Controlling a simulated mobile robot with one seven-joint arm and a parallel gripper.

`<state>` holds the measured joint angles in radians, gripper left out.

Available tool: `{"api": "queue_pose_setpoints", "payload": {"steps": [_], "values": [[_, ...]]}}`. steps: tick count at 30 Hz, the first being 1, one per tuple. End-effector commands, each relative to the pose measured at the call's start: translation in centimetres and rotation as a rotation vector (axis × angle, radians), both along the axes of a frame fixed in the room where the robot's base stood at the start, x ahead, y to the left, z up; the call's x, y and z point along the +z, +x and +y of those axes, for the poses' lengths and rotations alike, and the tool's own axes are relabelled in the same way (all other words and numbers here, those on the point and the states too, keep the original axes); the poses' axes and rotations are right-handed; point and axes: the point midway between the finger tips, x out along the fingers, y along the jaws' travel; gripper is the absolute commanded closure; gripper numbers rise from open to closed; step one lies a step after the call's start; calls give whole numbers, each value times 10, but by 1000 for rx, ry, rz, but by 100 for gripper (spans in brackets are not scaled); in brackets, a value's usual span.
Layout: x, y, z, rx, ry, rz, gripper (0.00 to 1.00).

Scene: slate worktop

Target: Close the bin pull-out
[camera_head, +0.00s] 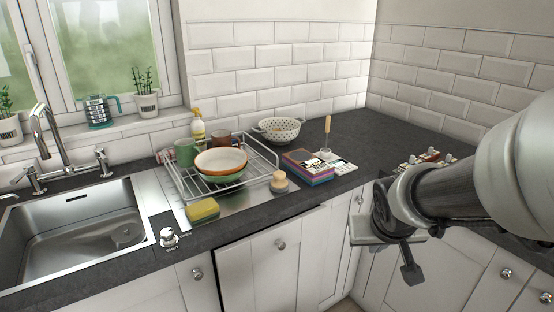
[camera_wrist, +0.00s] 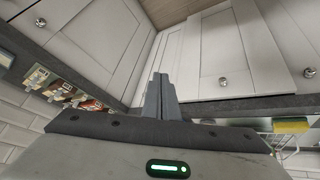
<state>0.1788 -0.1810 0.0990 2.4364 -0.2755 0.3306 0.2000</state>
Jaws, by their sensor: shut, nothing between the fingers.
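The bin pull-out's white panelled front (camera_head: 257,273) stands under the worktop in the middle of the head view, with a round knob (camera_head: 280,245) near its top. A dark gap shows along its top edge, and it seems to stand a little proud of the neighbouring doors. In the wrist view, the front (camera_wrist: 240,50) and its knob (camera_wrist: 222,82) lie right of the fingers. My gripper (camera_head: 411,274) is to the right of the front, apart from it, pointing down before the corner cabinets. Its fingers (camera_wrist: 160,78) are together and empty. The bin inside is hidden.
The slate worktop (camera_head: 345,130) overhangs the cabinets. On it are a dish rack (camera_head: 225,185), a yellow sponge (camera_head: 203,210), a stack of books (camera_head: 307,168) and a colander (camera_head: 279,130). A steel sink (camera_head: 80,240) is at left. Other cabinet doors (camera_head: 487,285) stand at right.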

Motion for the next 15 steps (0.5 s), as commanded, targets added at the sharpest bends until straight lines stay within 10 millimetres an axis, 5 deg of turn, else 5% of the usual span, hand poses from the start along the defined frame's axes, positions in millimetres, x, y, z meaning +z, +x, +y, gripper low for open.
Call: {"api": "queue_pose_setpoints", "payload": {"steps": [1,7,15], "values": [[-35,17,-5,6,13,10,100],[-147,67,7,66,158,-32,100],[-284,73,78,84,611,-109,100]]}}
